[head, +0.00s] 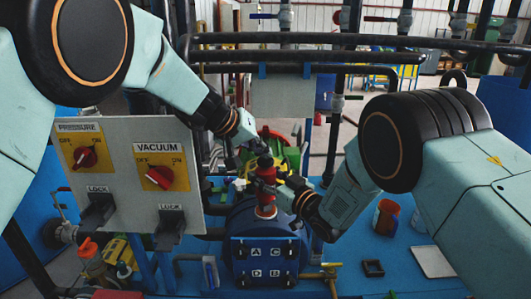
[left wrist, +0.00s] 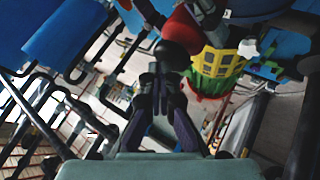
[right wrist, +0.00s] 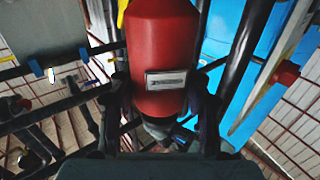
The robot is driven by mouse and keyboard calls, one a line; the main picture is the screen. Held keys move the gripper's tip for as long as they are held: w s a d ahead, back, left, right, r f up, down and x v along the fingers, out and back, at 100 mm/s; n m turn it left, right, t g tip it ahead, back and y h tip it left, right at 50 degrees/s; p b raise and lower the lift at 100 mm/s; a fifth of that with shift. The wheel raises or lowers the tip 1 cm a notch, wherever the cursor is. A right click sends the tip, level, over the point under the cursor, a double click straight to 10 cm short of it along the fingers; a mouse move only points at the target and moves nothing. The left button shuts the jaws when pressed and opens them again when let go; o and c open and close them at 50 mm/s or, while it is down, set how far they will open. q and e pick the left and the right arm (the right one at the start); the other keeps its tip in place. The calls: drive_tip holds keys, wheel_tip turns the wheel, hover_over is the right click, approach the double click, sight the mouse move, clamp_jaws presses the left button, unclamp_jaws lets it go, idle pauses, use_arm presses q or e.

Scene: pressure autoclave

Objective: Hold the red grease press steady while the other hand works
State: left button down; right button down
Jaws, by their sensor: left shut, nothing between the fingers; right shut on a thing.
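The red grease press (head: 266,192) stands upright on top of the blue vessel (head: 256,228) in the head view. My right gripper (head: 262,184) is shut around its body from the right. In the right wrist view the press (right wrist: 162,45) fills the space between the fingers, with a small pale label facing the camera. My left gripper (head: 257,146) is shut and empty by the top of the press. In the left wrist view its fingers (left wrist: 164,72) are together beside a dark rounded part, with the red press (left wrist: 182,28) just beyond. Whether they touch it is unclear.
A grey panel (head: 122,195) with PRESSURE (head: 86,153) and VACUUM (head: 157,177) switches stands left. Black pipes (head: 300,40) cross behind. An orange cup (head: 386,216), a black square frame (head: 373,268) and a pale plate (head: 432,261) lie on the blue surface at right.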

sight(263, 160)
use_arm(q)
drive_tip(key=shift+s+f, duration=0.1)
drive_tip(key=shift+r, duration=1.7)
drive_tip(key=shift+r, duration=2.55)
use_arm(e)
drive_tip(key=c, duration=0.5)
unclamp_jaws()
drive_tip(key=v, duration=1.2)
